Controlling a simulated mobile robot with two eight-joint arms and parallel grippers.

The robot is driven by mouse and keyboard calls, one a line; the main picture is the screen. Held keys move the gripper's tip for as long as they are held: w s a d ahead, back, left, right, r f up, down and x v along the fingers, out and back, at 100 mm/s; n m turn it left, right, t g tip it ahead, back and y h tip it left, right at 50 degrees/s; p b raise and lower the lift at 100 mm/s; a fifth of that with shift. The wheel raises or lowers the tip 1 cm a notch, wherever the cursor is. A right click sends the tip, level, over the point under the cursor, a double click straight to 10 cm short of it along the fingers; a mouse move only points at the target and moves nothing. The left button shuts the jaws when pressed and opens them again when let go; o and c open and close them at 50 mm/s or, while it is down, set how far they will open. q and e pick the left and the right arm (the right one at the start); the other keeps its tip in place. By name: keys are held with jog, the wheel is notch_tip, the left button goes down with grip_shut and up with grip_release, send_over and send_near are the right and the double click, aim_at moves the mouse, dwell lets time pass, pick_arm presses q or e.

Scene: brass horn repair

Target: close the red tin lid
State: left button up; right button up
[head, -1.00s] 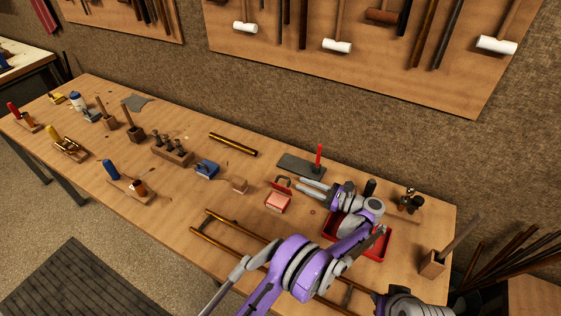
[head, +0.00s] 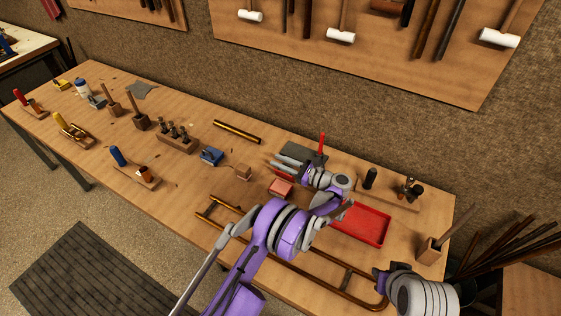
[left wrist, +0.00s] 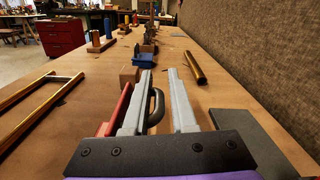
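The small red tin (head: 281,188) sits on the bench in the head view, with its pinkish top showing. Its lid stands raised at the tin's back edge, partly hidden by my left gripper (head: 278,157). In the left wrist view the red lid (left wrist: 114,112) is beside the left finger, and a dark loop handle (left wrist: 156,107) is between the two fingers, close to the left one. My left gripper (left wrist: 162,78) is open, with a gap between the handle and the right finger.
A red tray (head: 362,224) lies right of the tin. A grey plate (head: 303,153) with a red upright post (head: 321,143) is behind the gripper. A wooden block (head: 237,172) is to the left, and brass tubing (head: 300,272) lies in front.

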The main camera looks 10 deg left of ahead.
pick_arm(q)
grip_shut()
dwell(1.4)
